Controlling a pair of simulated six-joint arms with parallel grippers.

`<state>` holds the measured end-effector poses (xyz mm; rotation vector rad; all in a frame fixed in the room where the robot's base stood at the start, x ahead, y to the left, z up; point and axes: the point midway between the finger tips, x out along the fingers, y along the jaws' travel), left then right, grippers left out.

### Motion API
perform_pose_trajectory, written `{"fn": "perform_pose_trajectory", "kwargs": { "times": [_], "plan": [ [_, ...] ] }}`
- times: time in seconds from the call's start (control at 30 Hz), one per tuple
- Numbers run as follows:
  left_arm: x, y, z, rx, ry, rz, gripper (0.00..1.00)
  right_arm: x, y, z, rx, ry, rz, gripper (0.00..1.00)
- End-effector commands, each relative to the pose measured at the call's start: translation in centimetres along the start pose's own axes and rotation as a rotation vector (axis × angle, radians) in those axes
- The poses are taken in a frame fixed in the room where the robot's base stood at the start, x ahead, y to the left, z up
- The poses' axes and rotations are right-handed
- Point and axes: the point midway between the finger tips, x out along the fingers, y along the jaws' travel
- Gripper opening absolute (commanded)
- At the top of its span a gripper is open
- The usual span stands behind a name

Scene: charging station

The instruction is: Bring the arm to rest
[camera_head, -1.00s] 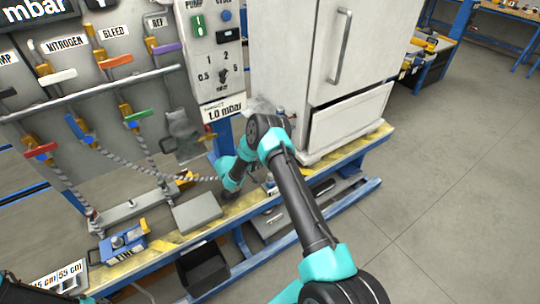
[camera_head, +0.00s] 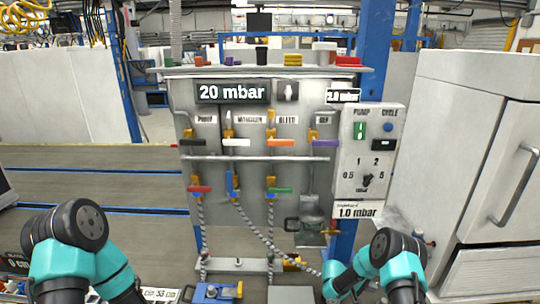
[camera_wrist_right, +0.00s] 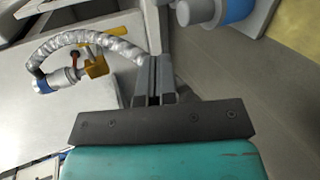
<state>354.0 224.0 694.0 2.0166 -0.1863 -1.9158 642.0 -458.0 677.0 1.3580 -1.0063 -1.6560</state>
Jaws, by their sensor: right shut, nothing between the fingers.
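My right gripper (camera_wrist_right: 153,82) is shut and empty in the right wrist view, its two grey fingers together. A grey corrugated hose (camera_wrist_right: 85,40) with a yellow fitting (camera_wrist_right: 95,67) and a blue end lies beyond the fingers; I cannot tell whether they touch it. In the head view my right arm stands bent at the lower right, in front of the charging panel (camera_head: 255,185), and its fingers are not clear there. My left arm is bent at the lower left, and its gripper does not show.
The panel carries coloured valve handles, hanging hoses and a control box (camera_head: 368,155). A white refrigerator (camera_head: 440,150) stands close to the right of my right arm. A blue device (camera_head: 213,293) sits on the bench below the panel. A grey-topped surface (camera_head: 90,165) lies at the left.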

Motion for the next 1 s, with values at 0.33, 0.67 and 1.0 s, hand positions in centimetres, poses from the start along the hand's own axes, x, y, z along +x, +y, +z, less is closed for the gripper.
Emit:
{"fn": "perform_pose_trajectory", "kwargs": {
  "times": [0.33,0.67,1.0],
  "plan": [
    [0.0,0.0,0.0,0.000,0.000,0.000,0.43,-3.5,-9.1,11.2,-0.323,-0.147,-0.642,0.00],
    [0.0,0.0,0.0,0.000,0.000,0.000,0.43,-11.3,-13.4,21.4,-0.355,-0.147,-1.215,0.00],
    [0.0,0.0,0.0,0.000,0.000,0.000,0.43,-17.2,-12.5,28.2,-0.094,-0.003,-1.530,0.00]
  ]
}}
